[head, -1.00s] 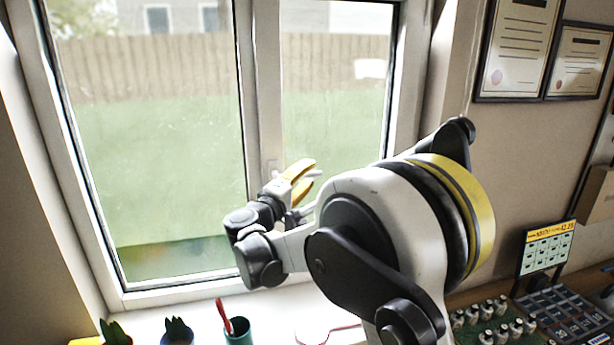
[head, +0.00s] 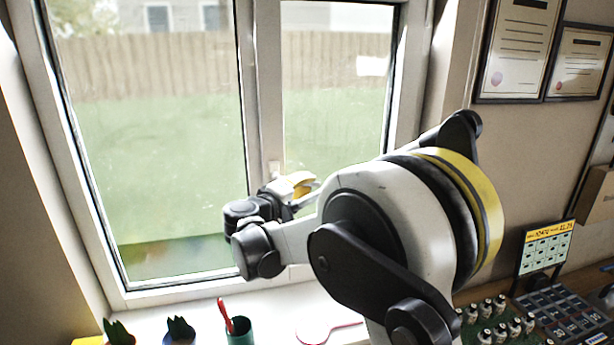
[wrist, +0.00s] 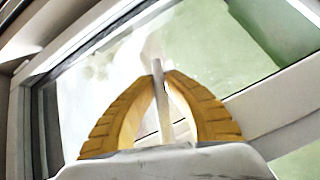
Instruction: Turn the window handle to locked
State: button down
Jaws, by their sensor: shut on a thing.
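The window handle (wrist: 158,100) is a slim pale bar in the wrist view. It stands between the two yellow fingers of my gripper (wrist: 161,76), which are shut on it near their tips. In the head view my gripper (head: 304,184) is at the window's middle post, its yellow fingers partly hidden by my own wrist. The pale handle mount (head: 274,167) shows just above it on the post. Most of the handle is hidden there, so its exact angle is hard to tell.
The window frame (head: 262,95) and glass are close around my gripper. On the sill below stand a teal cup (head: 240,332) with a red item and small potted plants (head: 178,330). A calculator-like keypad (head: 560,312) and several small knobs lie at lower right.

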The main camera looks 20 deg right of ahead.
jog(key=shift+a+f+m+g+y+p, duration=0.4)
jog(key=shift+f+m+g+y+p, duration=0.15)
jog(key=shift+f+m+y, duration=0.35)
jog(key=a+f+m+g+y+p, duration=0.2)
jog(key=a+f+m+y+p, duration=0.1)
jog(key=a+y, duration=0.4)
jog(key=shift+f+m+y+p, duration=0.4)
jog(key=shift+f+m+y, duration=0.2)
jog(key=shift+m+y, duration=0.5)
jog(key=shift+a, duration=0.1)
jog(key=c, duration=1.4)
grip_release()
jog(key=shift+w, duration=0.1)
